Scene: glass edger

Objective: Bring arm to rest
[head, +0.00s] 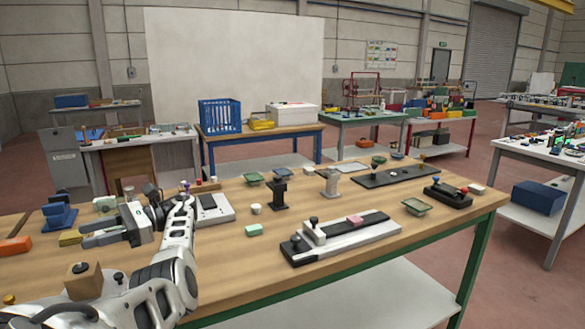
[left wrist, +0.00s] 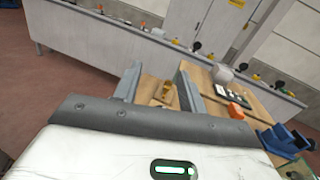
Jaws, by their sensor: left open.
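My left arm comes in from the lower left of the head view, and its gripper (head: 84,233) points left above the left part of the wooden workbench (head: 240,285). The two fingers are parallel and apart, with nothing between them. In the left wrist view the open left gripper (left wrist: 160,70) shows its two fingers, with the bench top and a small brass-coloured piece seen beyond them. My right gripper is in neither view.
Near the left gripper are a blue fixture (head: 58,215), an orange block (head: 15,246) and a wooden block with a black knob (head: 83,281). A long grey-and-black fixture (head: 341,236) lies mid-bench. Other tables stand behind.

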